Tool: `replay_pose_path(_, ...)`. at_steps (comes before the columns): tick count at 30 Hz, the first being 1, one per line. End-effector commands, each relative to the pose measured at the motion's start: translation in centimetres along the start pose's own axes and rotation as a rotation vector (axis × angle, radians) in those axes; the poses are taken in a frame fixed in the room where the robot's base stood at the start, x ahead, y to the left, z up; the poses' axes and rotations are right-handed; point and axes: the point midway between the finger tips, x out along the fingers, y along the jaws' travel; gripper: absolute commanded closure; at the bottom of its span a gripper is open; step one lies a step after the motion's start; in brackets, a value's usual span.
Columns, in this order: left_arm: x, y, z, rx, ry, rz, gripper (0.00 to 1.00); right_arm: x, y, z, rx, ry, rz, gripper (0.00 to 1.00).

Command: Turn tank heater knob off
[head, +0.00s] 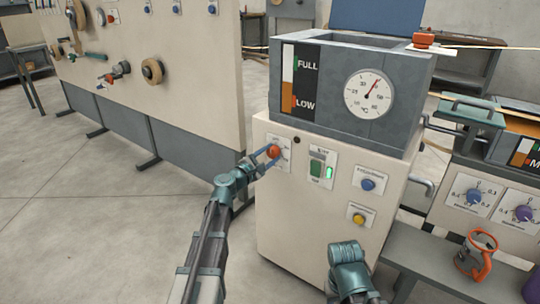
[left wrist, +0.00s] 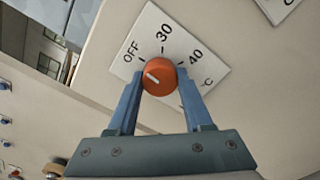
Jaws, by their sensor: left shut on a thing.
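The orange-red heater knob (head: 273,150) is on the front of the white tank cabinet, on a dial plate at its upper left. In the left wrist view the knob (left wrist: 158,74) sits on the plate (left wrist: 172,40) marked OFF, 30 and 40 °C. Its white mark points to the upper left, on the OFF side. My left gripper (head: 266,161) reaches it from the left. Its blue fingers (left wrist: 160,94) are on both sides of the knob, shut on it. At the bottom, a teal part of my right arm shows, but its fingers do not.
The grey tank (head: 349,110) tops the cabinet (head: 310,226), with a level gauge (head: 300,78) and a thermometer dial (head: 368,94). A lit green switch (head: 322,168), a blue knob (head: 368,184) and a yellow knob (head: 358,218) are nearby.

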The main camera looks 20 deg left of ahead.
Motion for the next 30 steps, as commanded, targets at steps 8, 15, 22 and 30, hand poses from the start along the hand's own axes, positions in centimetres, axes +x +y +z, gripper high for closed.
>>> replay_pose_path(8, 0.03, 0.03, -0.08, -0.073, 0.002, 0.001, 1.0, 0.02, 0.0, 0.0, 0.0, 0.0, 0.0, 0.5)
replay_pose_path(15, 0.03, 0.02, -0.07, -0.089, 0.002, 0.001, 1.0, 0.02, 0.0, 0.0, 0.0, 0.0, 0.0, 0.5)
replay_pose_path(22, 0.03, 0.02, -0.06, -0.089, 0.001, 0.001, 1.0, 0.02, 0.0, 0.0, 0.0, 0.0, 0.0, 0.5)
replay_pose_path(30, 0.01, 0.01, -0.04, -0.088, 0.001, 0.001, 0.19, 0.02, 0.0, 0.0, 0.0, 0.0, 0.0, 0.5)
